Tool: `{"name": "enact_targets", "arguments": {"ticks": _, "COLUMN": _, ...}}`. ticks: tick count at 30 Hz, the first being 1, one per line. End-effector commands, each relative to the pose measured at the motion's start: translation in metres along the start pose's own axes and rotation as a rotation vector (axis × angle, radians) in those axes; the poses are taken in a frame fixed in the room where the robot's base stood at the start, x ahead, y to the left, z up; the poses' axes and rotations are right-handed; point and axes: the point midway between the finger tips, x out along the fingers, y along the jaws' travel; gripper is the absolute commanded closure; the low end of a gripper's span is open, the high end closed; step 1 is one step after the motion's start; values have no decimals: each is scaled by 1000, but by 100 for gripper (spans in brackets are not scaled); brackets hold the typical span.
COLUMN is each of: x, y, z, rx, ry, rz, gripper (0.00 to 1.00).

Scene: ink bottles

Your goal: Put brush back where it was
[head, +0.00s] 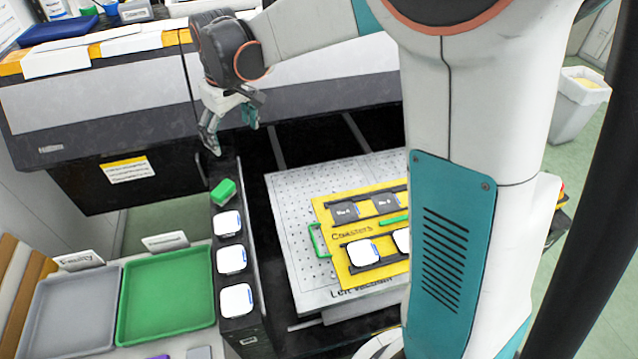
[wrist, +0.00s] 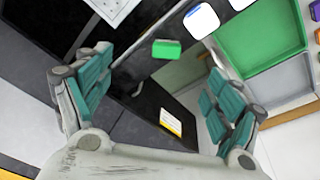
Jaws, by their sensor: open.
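A small green block (head: 223,192), which may be the brush, sits at the far end of the narrow black rack (head: 239,308), beyond the white coasters. I see no bristles on it. It also shows in the wrist view (wrist: 166,49), between and beyond the fingers. My gripper (head: 232,138) is open and empty above and slightly behind the green block, with a clear gap to it. In the wrist view its two teal-padded fingers (wrist: 158,68) are spread wide.
White coasters (head: 231,259) lie in a row on the rack. A green tray (head: 166,333) and a grey tray (head: 64,345) stand left. A perforated plate (head: 290,215) with a yellow coaster board (head: 343,285) lies right. The large printer (head: 90,115) stands close behind my gripper.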

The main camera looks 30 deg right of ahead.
Motion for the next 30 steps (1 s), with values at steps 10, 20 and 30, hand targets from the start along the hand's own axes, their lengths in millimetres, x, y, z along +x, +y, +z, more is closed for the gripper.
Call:
{"name": "enact_targets", "arguments": {"ticks": 10, "x": -65, "y": 1, "z": 79, "rx": 117, "ry": 119, "rz": 39, "gripper": 15}}
{"name": "enact_targets", "arguments": {"ticks": 20, "x": -95, "y": -5, "z": 158, "rx": 227, "ry": 234, "rz": 72, "gripper": 15}}
{"name": "enact_targets", "arguments": {"ticks": 30, "x": -97, "y": -17, "z": 235, "rx": 335, "ry": 353, "rz": 102, "gripper": 15}}
